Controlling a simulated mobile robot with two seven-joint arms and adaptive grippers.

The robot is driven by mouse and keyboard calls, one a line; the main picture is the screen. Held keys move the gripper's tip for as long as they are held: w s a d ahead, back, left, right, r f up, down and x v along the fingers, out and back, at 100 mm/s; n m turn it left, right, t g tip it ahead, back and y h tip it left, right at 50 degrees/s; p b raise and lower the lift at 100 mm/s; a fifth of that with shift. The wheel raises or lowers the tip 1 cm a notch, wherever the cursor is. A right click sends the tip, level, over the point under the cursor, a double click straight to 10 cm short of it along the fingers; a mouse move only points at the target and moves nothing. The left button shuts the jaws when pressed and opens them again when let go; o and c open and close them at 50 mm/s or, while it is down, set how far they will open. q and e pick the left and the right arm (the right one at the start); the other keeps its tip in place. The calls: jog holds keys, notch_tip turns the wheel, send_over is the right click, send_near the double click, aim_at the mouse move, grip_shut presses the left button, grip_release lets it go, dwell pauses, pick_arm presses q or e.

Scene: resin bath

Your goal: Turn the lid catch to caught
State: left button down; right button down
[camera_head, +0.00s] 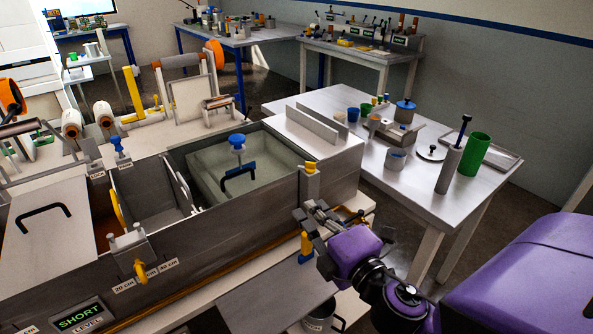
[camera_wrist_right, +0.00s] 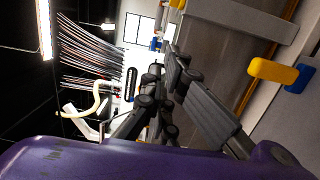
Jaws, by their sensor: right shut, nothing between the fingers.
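The grey bath (camera_head: 200,250) has a corner post with a yellow top (camera_head: 310,167) at its right end. A yellow lever (camera_head: 306,243) with a blue part (camera_head: 304,258) shows below it on the bath's side; it also shows in the right wrist view (camera_wrist_right: 273,72). I cannot tell which of these fittings is the lid catch. My right gripper (camera_head: 308,214) is shut and empty, close to the bath's right front corner, between the post and the lever. In the wrist view its fingers (camera_wrist_right: 180,68) appear apart from the yellow lever. My left gripper is not in view.
A blue knob (camera_head: 237,140) and a dark blue handle (camera_head: 239,177) stand over the bath's right compartment. A yellow handle (camera_head: 140,271) is on the front wall. A side table (camera_head: 340,105) with a green cup (camera_head: 474,154) stands at right. A grey panel (camera_head: 275,293) lies below my gripper.

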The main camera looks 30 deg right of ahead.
aim_at(310, 166)
jog(key=shift+m, duration=0.3)
jog(key=w+d, duration=0.1)
jog(key=w, duration=0.3)
jog(key=w+d+p, duration=0.1)
jog(key=w+d, duration=0.1)
jog(key=w, duration=0.2)
jog(key=w+d+p, duration=0.1)
jog(key=w, duration=0.3)
jog(key=shift+w+d, duration=0.1)
jog(key=shift+d, duration=0.25)
